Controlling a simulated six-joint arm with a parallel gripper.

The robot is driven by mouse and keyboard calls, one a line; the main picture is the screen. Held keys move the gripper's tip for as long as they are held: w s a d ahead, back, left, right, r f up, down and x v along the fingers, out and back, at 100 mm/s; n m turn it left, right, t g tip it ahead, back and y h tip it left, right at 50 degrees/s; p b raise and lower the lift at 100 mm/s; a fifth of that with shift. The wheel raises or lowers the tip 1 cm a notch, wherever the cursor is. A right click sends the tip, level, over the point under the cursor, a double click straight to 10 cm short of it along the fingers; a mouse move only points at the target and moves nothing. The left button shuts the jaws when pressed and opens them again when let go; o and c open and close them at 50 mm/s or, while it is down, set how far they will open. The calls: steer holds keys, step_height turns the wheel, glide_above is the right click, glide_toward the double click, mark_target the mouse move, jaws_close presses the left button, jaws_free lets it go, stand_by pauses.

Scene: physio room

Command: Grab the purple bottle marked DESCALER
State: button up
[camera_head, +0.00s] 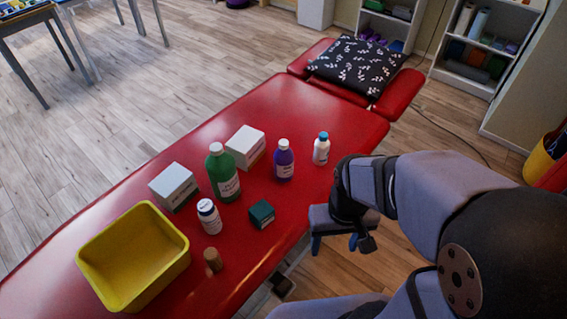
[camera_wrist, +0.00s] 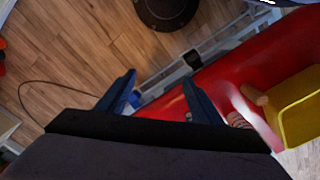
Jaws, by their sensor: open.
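In the head view, a purple bottle (camera_head: 284,160) with a white cap and a pale label stands upright on the red treatment table (camera_head: 225,115). The label is too small to read. It stands between a green bottle and a small white bottle with a blue cap. My gripper (camera_head: 335,243) is off the table's right edge, to the right of and nearer than the purple bottle, and clear of it. In the wrist view my gripper (camera_wrist: 158,90) has its two blue fingers apart with nothing between them. The purple bottle does not show there.
A yellow bin (camera_head: 178,268) stands at the near left.

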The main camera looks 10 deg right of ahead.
steer(key=shift+c, duration=1.1)
steer(key=shift+r, duration=0.15)
